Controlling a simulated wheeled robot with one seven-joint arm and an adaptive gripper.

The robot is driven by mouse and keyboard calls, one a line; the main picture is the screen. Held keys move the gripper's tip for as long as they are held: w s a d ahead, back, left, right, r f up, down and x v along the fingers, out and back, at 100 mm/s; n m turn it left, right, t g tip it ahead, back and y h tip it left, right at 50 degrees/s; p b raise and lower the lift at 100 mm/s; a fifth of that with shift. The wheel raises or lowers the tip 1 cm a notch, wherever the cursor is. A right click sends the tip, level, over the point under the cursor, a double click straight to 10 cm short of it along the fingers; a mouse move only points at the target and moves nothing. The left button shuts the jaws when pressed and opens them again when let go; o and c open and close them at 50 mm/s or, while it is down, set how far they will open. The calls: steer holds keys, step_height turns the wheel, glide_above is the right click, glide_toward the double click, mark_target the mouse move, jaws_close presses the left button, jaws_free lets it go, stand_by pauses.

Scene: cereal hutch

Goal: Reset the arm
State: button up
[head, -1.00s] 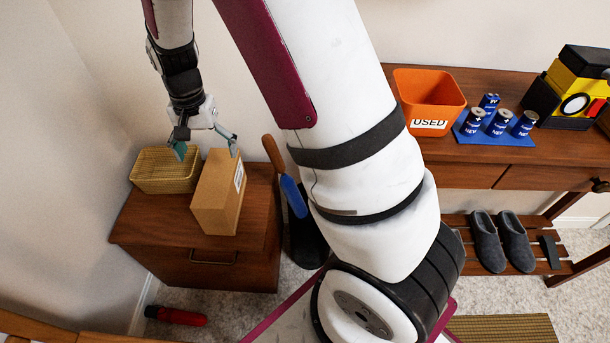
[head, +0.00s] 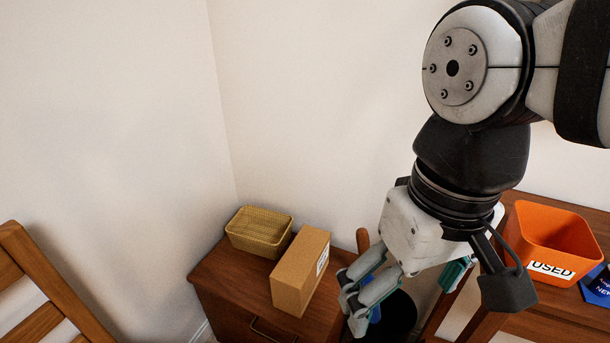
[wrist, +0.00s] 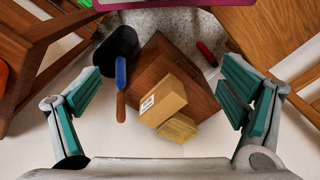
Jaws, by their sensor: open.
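My gripper (head: 408,290) is open and empty in the head view, raised in front of the wooden cabinet and to the right of the cardboard box. In the wrist view my gripper (wrist: 165,100) shows its two teal-padded fingers spread wide, with nothing between the pads. My arm comes in from the upper right of the head view.
A cardboard box (head: 300,272) and a wicker basket (head: 259,232) stand on the wooden cabinet (head: 225,285). An orange bin marked USED (head: 556,238) stands on the table at right. A black container (wrist: 117,52) holds a blue-and-wood-handled tool (wrist: 121,75). A red object (wrist: 207,53) lies on the floor.

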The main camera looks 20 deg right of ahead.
steer(key=s, duration=0.3)
steer(key=shift+d+f+n, duration=0.15)
steer(key=shift+f+n, duration=0.05)
steer(key=shift+n, duration=0.1)
stand_by(0.5)
step_height(320, 180, up, 27)
steer(key=t+p, duration=0.3)
steer(key=p, duration=2.2)
steer(key=shift+d+f+t, duration=0.2)
steer(key=shift+t, duration=0.2)
steer(key=shift+w, duration=0.1)
